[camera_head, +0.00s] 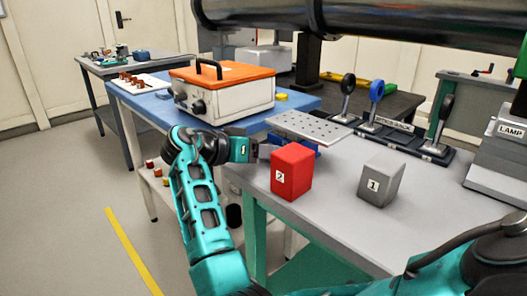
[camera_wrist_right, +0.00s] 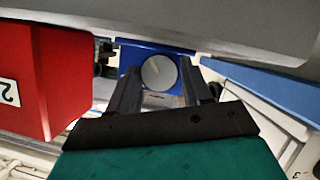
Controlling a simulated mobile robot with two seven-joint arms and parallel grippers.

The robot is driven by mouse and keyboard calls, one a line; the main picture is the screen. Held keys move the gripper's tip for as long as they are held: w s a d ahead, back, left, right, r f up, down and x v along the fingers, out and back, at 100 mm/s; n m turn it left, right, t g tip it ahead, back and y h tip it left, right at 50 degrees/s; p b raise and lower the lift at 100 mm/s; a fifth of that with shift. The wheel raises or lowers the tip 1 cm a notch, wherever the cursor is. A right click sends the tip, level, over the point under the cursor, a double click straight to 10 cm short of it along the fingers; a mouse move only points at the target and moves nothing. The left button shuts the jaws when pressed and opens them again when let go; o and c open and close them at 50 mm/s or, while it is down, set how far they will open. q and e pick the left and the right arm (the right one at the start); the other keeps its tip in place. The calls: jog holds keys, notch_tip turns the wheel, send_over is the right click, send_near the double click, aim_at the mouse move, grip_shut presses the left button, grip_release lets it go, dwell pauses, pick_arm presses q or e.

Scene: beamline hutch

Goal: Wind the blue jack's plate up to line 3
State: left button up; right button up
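The blue jack (camera_head: 306,150) stands on the grey table behind the red block, under its perforated plate (camera_head: 308,126). The plate is raised above the table and looks level. No line markings can be read. My right gripper (camera_head: 272,150) points at the jack from the left, partly hidden by the red block. In the right wrist view, the jack's blue body (camera_wrist_right: 186,55) carries a round grey knob (camera_wrist_right: 160,73). The fingers of my right gripper (camera_wrist_right: 161,82) stand apart on either side of it; I cannot tell if they touch it. My left gripper is out of view.
The red block marked 2 (camera_head: 291,172) stands close to my right gripper. A grey block marked 1 (camera_head: 381,183) stands further right. An orange-topped box (camera_head: 222,88) sits on the blue table to the left.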

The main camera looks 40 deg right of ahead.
jog(key=c, duration=0.6)
jog(key=shift+c, duration=0.2)
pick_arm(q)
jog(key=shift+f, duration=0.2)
pick_arm(e)
jog(key=shift+s+f+m+t+b, duration=0.1)
jog(key=shift+m+t+b, duration=0.45)
jog(key=shift+m, duration=0.25)
jog(key=shift+s+m+t+b, duration=0.1)
jog(key=shift+m+t+b, duration=0.55)
jog(key=shift+m+b, duration=0.3)
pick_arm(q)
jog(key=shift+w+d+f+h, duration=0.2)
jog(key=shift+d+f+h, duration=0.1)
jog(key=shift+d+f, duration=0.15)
pick_arm(e)
jog(key=shift+m+t, duration=0.5)
jog(key=shift+m, duration=0.15)
